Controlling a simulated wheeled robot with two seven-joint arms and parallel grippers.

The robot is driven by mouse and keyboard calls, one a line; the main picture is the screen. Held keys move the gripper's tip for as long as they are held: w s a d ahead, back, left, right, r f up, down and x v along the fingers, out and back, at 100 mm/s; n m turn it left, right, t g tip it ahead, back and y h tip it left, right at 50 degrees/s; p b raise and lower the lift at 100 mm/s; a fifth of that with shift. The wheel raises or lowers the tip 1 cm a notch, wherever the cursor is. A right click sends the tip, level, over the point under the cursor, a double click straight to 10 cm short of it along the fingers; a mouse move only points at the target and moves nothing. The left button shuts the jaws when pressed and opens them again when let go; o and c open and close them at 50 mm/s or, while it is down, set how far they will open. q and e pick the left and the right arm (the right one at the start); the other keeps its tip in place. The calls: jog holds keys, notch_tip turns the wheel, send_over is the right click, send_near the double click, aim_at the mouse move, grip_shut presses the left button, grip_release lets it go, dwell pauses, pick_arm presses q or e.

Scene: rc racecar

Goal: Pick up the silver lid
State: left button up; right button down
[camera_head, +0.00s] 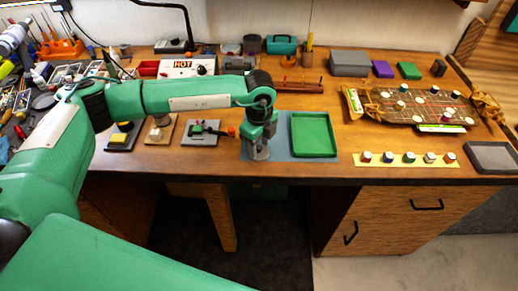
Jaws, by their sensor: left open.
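My left arm reaches in from the left over the wooden workbench, and its gripper (259,145) points down at the left part of a blue mat (285,152). The gripper is open. A small silver-grey round piece (260,155), which looks like the silver lid, shows right at the fingertips. The gripper hides part of it, and I cannot tell whether the fingers touch it. My right gripper is not in view.
A green tray (314,134) lies on the mat just right of the gripper. A yellow strip with several small jars (408,159) and a game-like board (420,103) are at right.

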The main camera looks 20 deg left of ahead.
pick_arm(q)
grip_shut()
jog(key=shift+r, duration=0.1)
